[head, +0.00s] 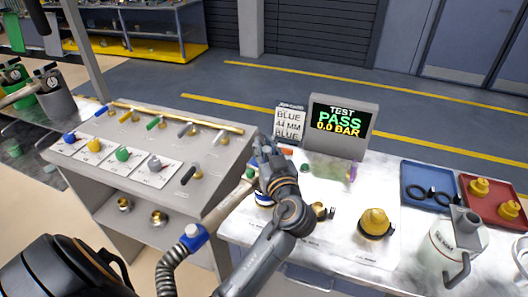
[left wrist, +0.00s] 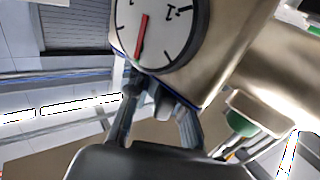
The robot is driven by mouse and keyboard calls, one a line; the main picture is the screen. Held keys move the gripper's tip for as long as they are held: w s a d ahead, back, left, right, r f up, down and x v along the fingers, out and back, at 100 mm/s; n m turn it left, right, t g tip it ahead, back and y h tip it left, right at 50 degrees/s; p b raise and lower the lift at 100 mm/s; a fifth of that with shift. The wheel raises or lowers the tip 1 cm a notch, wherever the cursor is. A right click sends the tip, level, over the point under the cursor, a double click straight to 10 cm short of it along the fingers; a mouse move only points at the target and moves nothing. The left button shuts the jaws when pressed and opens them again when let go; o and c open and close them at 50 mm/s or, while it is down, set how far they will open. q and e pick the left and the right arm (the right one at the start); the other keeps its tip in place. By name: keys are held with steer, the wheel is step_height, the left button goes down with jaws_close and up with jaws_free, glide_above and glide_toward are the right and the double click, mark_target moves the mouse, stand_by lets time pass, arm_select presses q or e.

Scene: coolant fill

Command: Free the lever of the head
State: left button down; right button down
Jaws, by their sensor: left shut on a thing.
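My left gripper (head: 267,150) is at the right edge of the sloped grey console, in front of the card and the screen. In the left wrist view its two fingers (left wrist: 158,115) are shut around a small dark grey part, seemingly the lever (left wrist: 157,96), just below a round white gauge with a red needle (left wrist: 148,30). The gauge sits on a brass-coloured metal body (left wrist: 235,45), seemingly the head. In the head view the gripper hides the head and lever. My right gripper is in neither view.
A screen (head: 340,120) reads TEST PASS 0.0 BAR beside a card (head: 289,122) reading BLUE 44 MM. The console (head: 150,185) carries several coloured levers. A blue-collared hose (head: 193,237) runs close to my arm. A yellow cap (head: 375,222), blue tray (head: 415,178) and white jug (head: 452,240) stand right.

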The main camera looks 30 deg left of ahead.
mark_target(266, 152)
arm_select(q)
steer(key=shift+w+r+m+t+h, duration=0.1)
steer(key=shift+r+m+t+h, duration=0.05)
steer(key=shift+m+t+h, duration=1.25)
steer(key=shift+d+h, duration=0.1)
steer(key=shift+h, duration=0.3)
steer(key=c, duration=1.2)
jaws_free()
steer(key=shift+w, duration=0.1)
steer(key=shift+o, duration=0.2)
steer(key=v, duration=0.7)
steer(key=shift+s+d, duration=0.1)
steer(key=shift+s, duration=0.1)
